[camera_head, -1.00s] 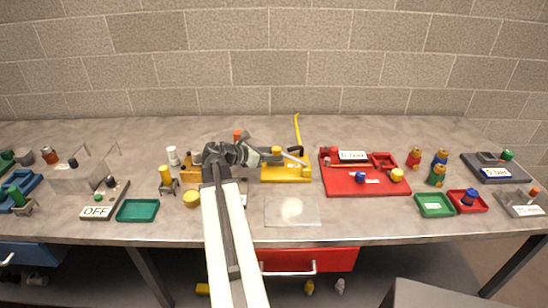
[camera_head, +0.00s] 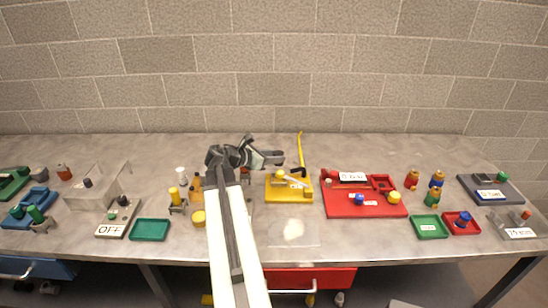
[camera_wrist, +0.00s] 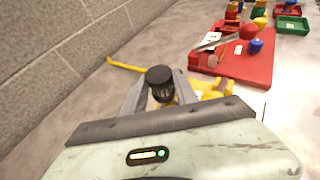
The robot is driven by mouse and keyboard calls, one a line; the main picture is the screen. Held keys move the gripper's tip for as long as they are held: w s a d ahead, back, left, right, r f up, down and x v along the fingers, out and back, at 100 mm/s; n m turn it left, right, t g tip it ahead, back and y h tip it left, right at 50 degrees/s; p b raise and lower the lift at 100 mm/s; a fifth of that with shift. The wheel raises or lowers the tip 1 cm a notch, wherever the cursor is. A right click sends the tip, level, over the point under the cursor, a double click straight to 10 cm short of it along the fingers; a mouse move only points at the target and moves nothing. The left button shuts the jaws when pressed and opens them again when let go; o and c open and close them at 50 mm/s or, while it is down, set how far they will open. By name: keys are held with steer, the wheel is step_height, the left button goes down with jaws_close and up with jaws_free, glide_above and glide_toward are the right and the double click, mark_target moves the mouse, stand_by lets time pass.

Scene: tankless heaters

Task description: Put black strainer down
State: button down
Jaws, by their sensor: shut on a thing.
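The black strainer (camera_wrist: 160,80) is a short dark cylinder with a ribbed side, seen in the wrist view between the two grey fingers of my gripper (camera_wrist: 160,92). The fingers are shut on it. In the head view my gripper (camera_head: 278,158) is above the bench, behind and slightly left of the yellow tray (camera_head: 283,195). In the wrist view yellow parts lie partly hidden behind the strainer and fingers.
A red tray (camera_head: 340,208) with several parts is right of the yellow one. A yellow bent rod (camera_head: 300,148) rises behind it. A clear plate (camera_head: 308,240) lies in front. Small bottles and fittings stand left of my arm. The back of the bench (camera_head: 400,150) is clear.

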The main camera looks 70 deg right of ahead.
step_height(320, 180, up, 15)
steer(key=w+p, duration=0.1)
steer(key=p, duration=1.2)
steer(key=shift+w+a+f, duration=0.2)
steer(key=shift+a, duration=0.15)
